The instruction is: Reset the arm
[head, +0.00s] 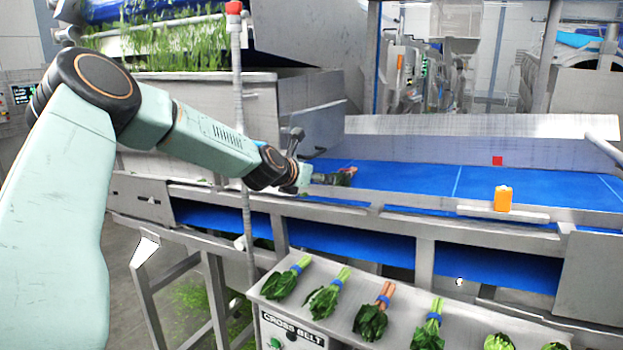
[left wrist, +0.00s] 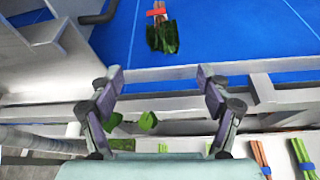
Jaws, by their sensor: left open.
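My left arm comes in from the left in the head view. Its gripper (head: 303,174) is over the near rail of the upper blue belt (head: 430,183). In the left wrist view the gripper (left wrist: 158,80) has its two fingers spread apart with nothing between them. A bunch of dark leafy greens with a red band (left wrist: 163,34) lies on the blue belt beyond the fingertips, apart from them. The same bunch shows partly behind the gripper in the head view (head: 343,177). My right gripper is not in view.
A metal ledge marked CROSS BELT (head: 292,328) holds several banded bunches, including one with orange stems (head: 372,315). An orange block (head: 503,198) stands on the belt's near rail. A grey post with a red top (head: 238,110) rises beside my arm. The belt's right part is clear.

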